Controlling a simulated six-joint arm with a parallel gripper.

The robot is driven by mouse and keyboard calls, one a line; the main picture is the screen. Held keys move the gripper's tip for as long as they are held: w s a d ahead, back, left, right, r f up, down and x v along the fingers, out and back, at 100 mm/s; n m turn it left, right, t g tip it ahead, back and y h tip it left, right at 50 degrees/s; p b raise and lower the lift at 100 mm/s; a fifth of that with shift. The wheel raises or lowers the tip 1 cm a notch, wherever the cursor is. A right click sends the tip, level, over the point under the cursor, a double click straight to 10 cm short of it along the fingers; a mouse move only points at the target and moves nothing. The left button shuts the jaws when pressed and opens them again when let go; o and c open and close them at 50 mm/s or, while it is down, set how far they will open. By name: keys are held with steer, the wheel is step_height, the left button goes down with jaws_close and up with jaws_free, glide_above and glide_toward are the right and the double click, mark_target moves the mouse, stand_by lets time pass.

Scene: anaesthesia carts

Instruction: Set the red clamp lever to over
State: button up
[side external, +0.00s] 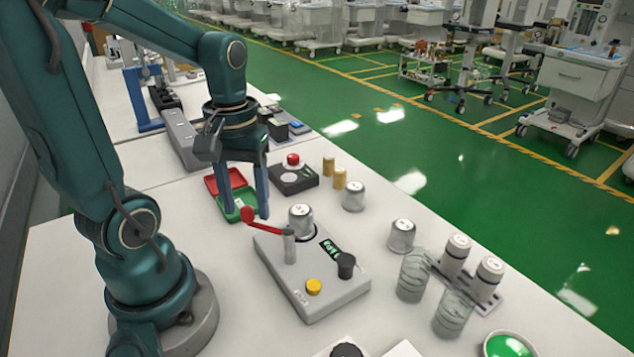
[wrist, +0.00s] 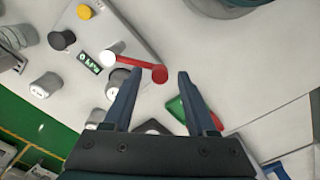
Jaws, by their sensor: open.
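The red clamp lever (side external: 268,226) is pivoted on a grey post (side external: 289,246) on a light grey control box (side external: 325,290). Its arm points to the left and ends in a round red knob (side external: 248,214). In the wrist view the lever (wrist: 135,64) runs from its pale pivot to the knob (wrist: 159,74). My gripper (side external: 247,216) is open around the knob. In the wrist view the knob appears between the fingertips (wrist: 160,74), with a gap on both sides. I cannot tell whether the fingers are level with it in depth.
The box carries a yellow button (side external: 313,286), a black knob (side external: 346,265) and a small display (side external: 330,249). A green and red case (side external: 228,203) lies behind my fingers. Clear cups (side external: 412,275) stand at right.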

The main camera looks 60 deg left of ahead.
steer(key=shift+f, duration=0.3)
jaws_close()
stand_by(1.3)
